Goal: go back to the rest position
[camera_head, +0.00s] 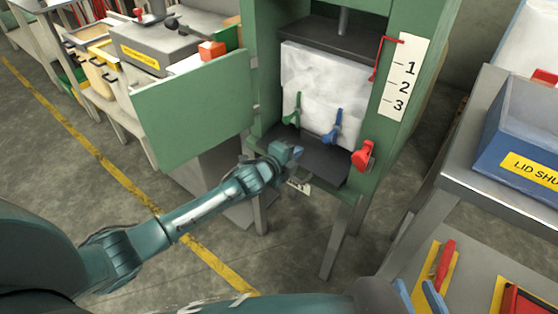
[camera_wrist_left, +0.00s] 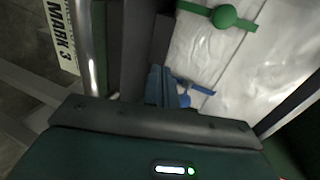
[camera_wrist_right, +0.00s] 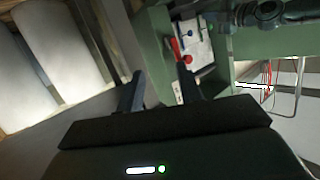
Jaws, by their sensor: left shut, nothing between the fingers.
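My left arm reaches in from the left in the head view. Its gripper (camera_head: 286,153) is at the front of the green press, by the dark lower plate (camera_head: 310,158). In the left wrist view the left gripper's fingers (camera_wrist_left: 165,82) are together and hold nothing, close to a wrapped white block (camera_wrist_left: 205,60). My right gripper (camera_wrist_right: 160,75) shows only in its own wrist view. Its fingers are apart and empty, with the press some way beyond them.
The green press frame (camera_head: 415,60) holds the white block with green (camera_head: 292,110) and blue (camera_head: 332,127) clips. Its green door (camera_head: 190,110) stands open at left. A red knob (camera_head: 362,155) sticks out at right. A blue bin (camera_head: 520,135) stands on the right bench.

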